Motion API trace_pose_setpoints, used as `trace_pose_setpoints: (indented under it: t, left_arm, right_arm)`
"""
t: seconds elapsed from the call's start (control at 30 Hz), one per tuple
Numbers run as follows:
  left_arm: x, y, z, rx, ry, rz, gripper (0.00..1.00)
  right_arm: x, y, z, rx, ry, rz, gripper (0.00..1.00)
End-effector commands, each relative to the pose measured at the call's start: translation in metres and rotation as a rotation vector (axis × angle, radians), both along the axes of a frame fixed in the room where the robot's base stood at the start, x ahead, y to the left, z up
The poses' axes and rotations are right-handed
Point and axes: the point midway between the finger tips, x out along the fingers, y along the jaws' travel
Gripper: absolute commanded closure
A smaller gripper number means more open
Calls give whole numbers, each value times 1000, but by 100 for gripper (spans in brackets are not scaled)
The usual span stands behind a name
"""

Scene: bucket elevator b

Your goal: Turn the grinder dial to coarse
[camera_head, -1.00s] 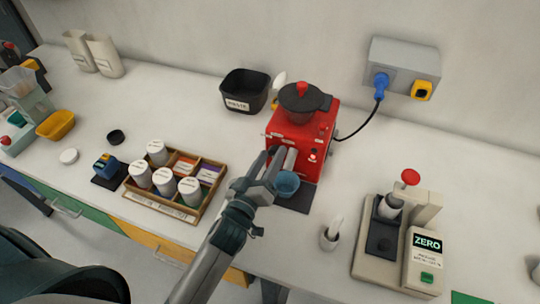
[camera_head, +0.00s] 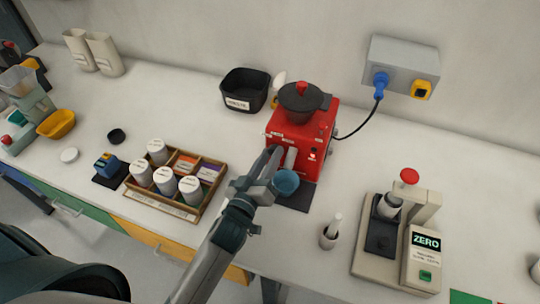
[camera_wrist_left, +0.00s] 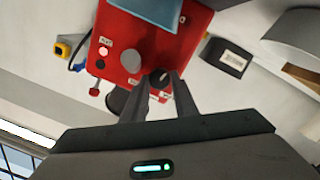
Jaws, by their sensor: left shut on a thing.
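The red grinder (camera_head: 312,135) stands against the wall side of the white bench, its dark lidded hopper (camera_head: 302,98) on top. My left gripper (camera_head: 277,158) reaches its front from the lower left. The left wrist view shows the grinder's red front (camera_wrist_left: 148,45) and a small dark dial (camera_wrist_left: 160,76) with a pale mark. The fingertips are on either side of the dial, shut on it. The fingers hide the dial in the head view. A blue cup (camera_head: 286,183) sits below the grinder's front, just right of the gripper. My right gripper is out of view.
A wooden tray (camera_head: 150,207) with several white jars lies left of my arm. A power cord runs to the wall socket (camera_head: 405,62).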

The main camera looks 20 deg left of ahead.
Motion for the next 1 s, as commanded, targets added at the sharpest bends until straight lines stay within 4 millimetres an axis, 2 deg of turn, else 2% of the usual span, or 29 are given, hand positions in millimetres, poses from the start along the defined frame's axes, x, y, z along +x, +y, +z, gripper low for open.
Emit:
trace_pose_setpoints:
  t: [0.27, 1.0]
  left_arm:
    - [0, 0, 3, 193, -5, 1, 96]
    - [0, -2, 4, 893, -31, 0, 96]
  right_arm:
    - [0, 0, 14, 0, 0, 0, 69]
    - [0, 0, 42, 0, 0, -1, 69]
